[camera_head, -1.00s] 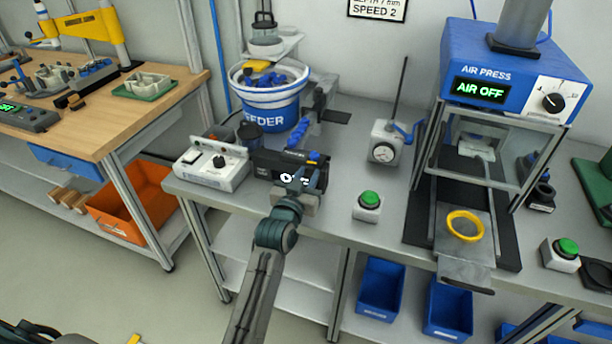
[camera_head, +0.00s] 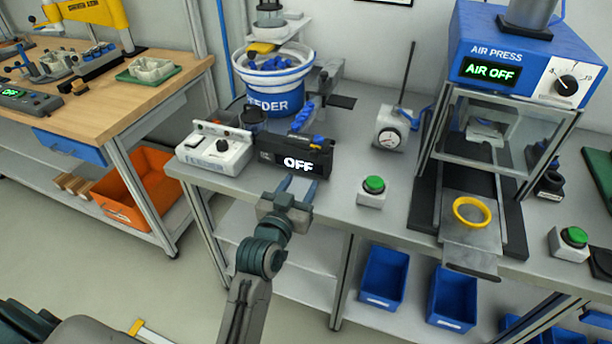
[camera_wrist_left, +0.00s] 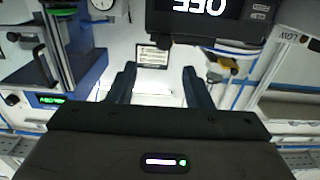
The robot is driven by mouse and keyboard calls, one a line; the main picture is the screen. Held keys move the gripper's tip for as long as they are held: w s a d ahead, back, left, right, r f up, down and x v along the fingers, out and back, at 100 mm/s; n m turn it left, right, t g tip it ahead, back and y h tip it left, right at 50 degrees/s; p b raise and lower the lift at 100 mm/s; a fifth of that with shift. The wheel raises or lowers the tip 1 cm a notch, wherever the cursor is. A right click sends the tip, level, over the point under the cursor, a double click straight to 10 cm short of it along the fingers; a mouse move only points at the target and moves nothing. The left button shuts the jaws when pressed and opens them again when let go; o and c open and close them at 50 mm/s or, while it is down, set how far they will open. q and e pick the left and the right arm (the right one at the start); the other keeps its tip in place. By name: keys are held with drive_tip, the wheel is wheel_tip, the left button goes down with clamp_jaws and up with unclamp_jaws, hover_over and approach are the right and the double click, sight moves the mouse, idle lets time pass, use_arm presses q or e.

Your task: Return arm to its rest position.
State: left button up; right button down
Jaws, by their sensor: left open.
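My left gripper (camera_head: 297,188) is open in the head view, in front of the table's front edge and just below the black box with the lit "OFF" display (camera_head: 297,164). Nothing shows between its fingers. In the left wrist view the two dark fingers (camera_wrist_left: 158,88) stand apart with a gap between them. The "OFF" display (camera_wrist_left: 205,10) shows upside down at the top of that view. My right gripper is not in either view.
The feeder bowl (camera_head: 270,85) and a white control box (camera_head: 213,150) stand behind and left. A green button (camera_head: 373,185), a dial gauge (camera_head: 390,130) and the air press (camera_head: 520,60) with a yellow ring (camera_head: 471,211) are right. Free floor lies at lower left.

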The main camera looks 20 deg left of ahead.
use_arm(q)
drive_tip(key=shift+s, duration=0.7)
drive_tip(key=s+a+f+m+g, duration=0.1)
drive_tip(key=s+a+f+g, duration=0.2)
drive_tip(key=s+f+g, duration=0.7)
drive_tip(key=s+a+f+g+y, duration=0.1)
drive_tip(key=s+a+f+g, duration=0.15)
drive_tip(key=s, duration=0.65)
drive_tip(key=s+a+f+g, duration=0.2)
drive_tip(key=s+f, duration=0.2)
drive_tip(key=s, duration=0.5)
wheel_tip(320, 180, down, 28)
drive_tip(key=w+a+r+g, duration=0.1)
drive_tip(key=a, duration=0.2)
drive_tip(key=s+a+f+n+g, duration=0.1)
drive_tip(key=s+f, duration=1.7)
drive_tip(key=f, duration=0.4)
drive_tip(key=shift+a+f, duration=0.15)
drive_tip(key=shift+f, duration=0.05)
